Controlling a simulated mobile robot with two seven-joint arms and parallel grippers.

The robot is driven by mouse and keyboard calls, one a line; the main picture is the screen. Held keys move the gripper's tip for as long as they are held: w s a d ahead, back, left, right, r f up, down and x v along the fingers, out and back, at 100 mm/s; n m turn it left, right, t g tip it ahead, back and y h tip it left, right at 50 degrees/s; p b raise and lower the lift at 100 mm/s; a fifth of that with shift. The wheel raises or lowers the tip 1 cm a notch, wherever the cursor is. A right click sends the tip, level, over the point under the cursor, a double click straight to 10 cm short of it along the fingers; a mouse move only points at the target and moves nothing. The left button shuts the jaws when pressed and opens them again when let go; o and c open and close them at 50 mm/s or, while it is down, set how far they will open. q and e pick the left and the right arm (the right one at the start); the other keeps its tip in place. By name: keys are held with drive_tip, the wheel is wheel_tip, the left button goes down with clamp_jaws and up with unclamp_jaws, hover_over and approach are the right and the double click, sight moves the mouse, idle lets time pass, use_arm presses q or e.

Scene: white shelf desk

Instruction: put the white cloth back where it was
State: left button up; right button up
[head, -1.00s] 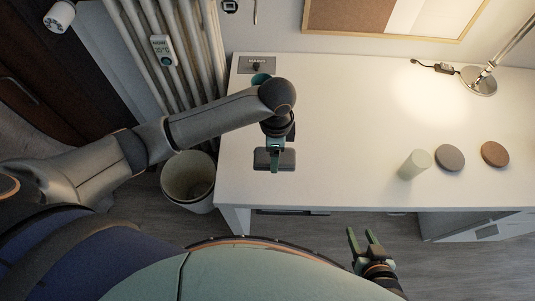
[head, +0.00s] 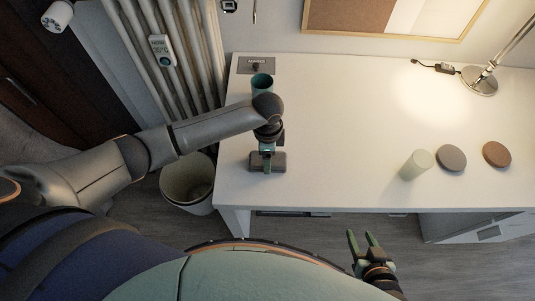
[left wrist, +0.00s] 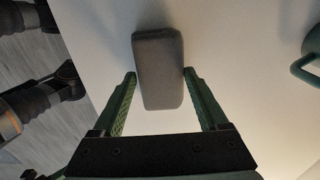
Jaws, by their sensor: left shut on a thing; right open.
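No white cloth can be made out in either view. My left gripper (head: 267,152) is shut on a grey rounded block (head: 280,162) over the front left part of the white desk (head: 330,130). In the left wrist view the grey block (left wrist: 160,85) lies between the two green fingertips (left wrist: 158,73), which meet its sides. I cannot tell whether it touches the desk top. My right gripper (head: 366,243) is open and empty in front of the desk's front edge, over the floor.
A teal mug (head: 262,82) stands behind the left gripper, near a small grey plate (head: 243,65). A pale green cup (head: 415,165), a grey disc (head: 452,158) and a brown disc (head: 496,154) are at the right. A bin (head: 187,184) stands left of the desk. The desk's middle is clear.

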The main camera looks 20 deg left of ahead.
use_arm(q)
drive_tip(key=o, duration=1.2)
wheel_tip(320, 180, up, 12)
drive_tip(key=shift+r+p, duration=0.1)
drive_tip(key=shift+p, duration=0.55)
